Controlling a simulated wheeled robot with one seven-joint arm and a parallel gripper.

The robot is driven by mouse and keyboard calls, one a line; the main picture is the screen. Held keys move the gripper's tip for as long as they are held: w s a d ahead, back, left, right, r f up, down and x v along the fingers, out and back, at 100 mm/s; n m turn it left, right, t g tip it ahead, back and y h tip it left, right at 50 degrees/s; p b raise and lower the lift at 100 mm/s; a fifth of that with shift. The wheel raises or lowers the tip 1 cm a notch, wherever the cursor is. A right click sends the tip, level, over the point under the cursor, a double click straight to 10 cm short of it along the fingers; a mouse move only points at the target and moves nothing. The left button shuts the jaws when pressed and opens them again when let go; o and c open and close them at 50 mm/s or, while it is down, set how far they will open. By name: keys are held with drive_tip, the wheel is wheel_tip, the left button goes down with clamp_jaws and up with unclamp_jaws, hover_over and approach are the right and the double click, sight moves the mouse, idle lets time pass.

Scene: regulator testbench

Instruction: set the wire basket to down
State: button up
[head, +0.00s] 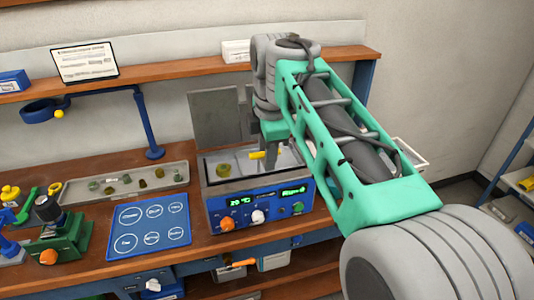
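An open-topped bath unit with a blue front panel (260,208) stands on the bench, its grey lid (215,118) raised at the back. My gripper (272,158) points down over the right part of the bath opening, partly hidden by my own arm. A small yellow piece (257,155) shows right beside the fingers; it may be the wire basket's handle, but I cannot tell whether the fingers touch it. The basket's wire body is not clearly visible.
A grey tray (70,197) of small parts and a blue mat (124,240) lie left of the bath. A blue post (147,125) with a ring arm stands behind. A shelf (160,72) runs along the wall. A green device (62,236) is at far left.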

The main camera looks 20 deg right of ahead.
clamp_jaws()
drive_tip(key=shift+r, duration=0.1)
idle(1.1)
